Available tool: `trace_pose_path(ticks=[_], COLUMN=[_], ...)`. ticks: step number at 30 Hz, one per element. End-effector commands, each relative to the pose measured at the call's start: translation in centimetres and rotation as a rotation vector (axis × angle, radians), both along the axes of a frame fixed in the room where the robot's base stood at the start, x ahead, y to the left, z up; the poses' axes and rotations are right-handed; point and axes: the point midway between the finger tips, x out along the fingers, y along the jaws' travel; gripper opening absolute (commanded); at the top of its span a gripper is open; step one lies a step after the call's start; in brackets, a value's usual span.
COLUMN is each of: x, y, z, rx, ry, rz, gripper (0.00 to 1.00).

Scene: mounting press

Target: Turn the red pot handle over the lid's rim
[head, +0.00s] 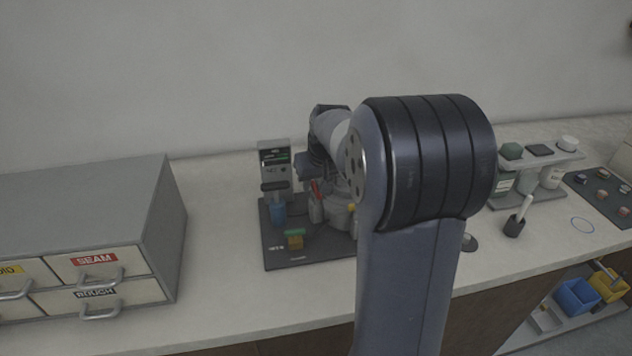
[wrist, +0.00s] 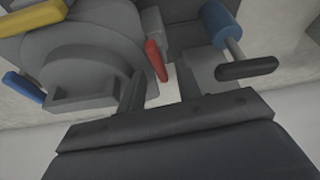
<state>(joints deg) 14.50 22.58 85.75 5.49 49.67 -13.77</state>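The red pot handle (wrist: 157,60) shows in the wrist view on the right side of the grey round pot lid (wrist: 85,60). My gripper (wrist: 160,80) is open, with one finger on each side of the red handle's near end. I cannot tell whether either finger touches it. A yellow handle (wrist: 35,16) and a blue handle (wrist: 24,87) stick out on the lid's left side. In the head view the red handle (head: 316,189) is a small red mark beside my arm, which hides much of the pot.
A press column (head: 275,158) stands behind, with a blue cylinder (head: 278,213) and a black lever (wrist: 247,68) close to the pot. Green (head: 295,232) and yellow (head: 295,243) blocks lie on the dark base plate (head: 285,259). A drawer cabinet (head: 172,235) stands left, a rack (head: 525,195) right.

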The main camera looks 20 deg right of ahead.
Motion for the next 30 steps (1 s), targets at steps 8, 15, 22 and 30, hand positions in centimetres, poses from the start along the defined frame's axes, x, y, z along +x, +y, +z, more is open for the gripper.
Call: trace_pose_path(ticks=[8,15,22,30], x=[0.19,0.18,0.18,0.18], y=[0.02,0.01,0.01,0.01], z=[-0.49,-0.47,-0.44,-0.43], rx=[0.0,0.0,0.0,0.0], ry=[0.0,0.0,0.0,0.0], rz=[0.0,0.0,0.0,-0.002], gripper=[0.33,0.2,0.01,0.0])
